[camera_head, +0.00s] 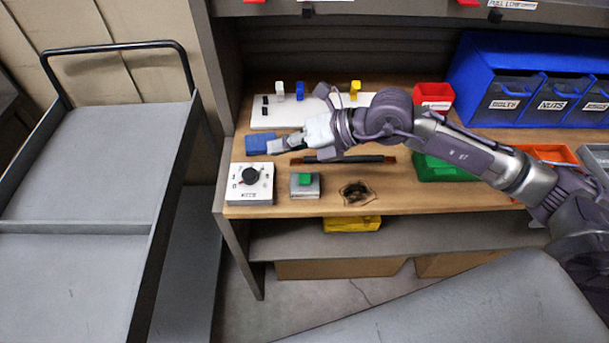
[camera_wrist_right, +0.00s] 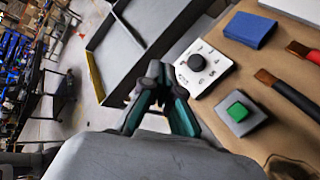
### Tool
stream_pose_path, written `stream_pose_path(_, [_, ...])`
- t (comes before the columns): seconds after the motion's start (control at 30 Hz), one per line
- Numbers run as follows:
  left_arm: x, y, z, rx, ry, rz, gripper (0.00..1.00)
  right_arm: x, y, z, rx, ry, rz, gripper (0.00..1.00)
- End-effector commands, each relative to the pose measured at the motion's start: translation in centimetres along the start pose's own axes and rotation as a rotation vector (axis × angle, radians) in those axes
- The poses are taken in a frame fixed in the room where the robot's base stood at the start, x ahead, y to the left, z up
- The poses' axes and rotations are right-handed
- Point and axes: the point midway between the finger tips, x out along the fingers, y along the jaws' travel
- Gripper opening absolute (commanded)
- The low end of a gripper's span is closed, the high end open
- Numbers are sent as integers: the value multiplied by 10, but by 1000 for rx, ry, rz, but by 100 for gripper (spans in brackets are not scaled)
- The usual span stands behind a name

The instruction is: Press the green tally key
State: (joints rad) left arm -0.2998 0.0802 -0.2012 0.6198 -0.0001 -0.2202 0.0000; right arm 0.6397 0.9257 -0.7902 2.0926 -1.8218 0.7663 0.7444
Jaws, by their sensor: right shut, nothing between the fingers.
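The green tally key (camera_head: 305,180) is a green square button on a grey base on the wooden bench, just right of the white dial box. It also shows in the wrist view (camera_wrist_right: 238,111), to the right of my fingers. My right gripper (camera_head: 272,147) is shut and empty. In the head view its tips appear at the right end of the blue block, behind and left of the key. In the wrist view the closed fingertips (camera_wrist_right: 155,75) are apart from the key. My left gripper is not in view.
The white dial box (camera_head: 251,183) with a black knob stands left of the key. A blue block (camera_head: 259,144) lies behind it. Dark-handled brushes (camera_head: 345,160) lie behind the key, and a dark hole (camera_head: 356,193) is right. A grey cart (camera_head: 100,170) stands left.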

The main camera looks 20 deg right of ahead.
Motion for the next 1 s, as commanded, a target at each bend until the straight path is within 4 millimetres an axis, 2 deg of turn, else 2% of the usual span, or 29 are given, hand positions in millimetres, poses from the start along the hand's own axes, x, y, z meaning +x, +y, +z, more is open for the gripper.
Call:
stream_pose_path(0.03, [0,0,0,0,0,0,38,-7,-19,7,-29,6,-91,0])
stream_pose_path(0.1, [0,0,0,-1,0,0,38,-15,-39,12,-51,13,-182,0])
stream_pose_path(0.2, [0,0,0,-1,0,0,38,-22,-55,16,-66,17,-260,0])
stream_pose_path(0.3, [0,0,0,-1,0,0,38,-25,-61,18,-71,19,-288,0])
stream_pose_path(0.77, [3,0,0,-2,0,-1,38,-22,-64,15,-71,20,-286,0])
stream_pose_path(1.0, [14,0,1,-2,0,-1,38,-11,-81,4,-70,20,-287,0])
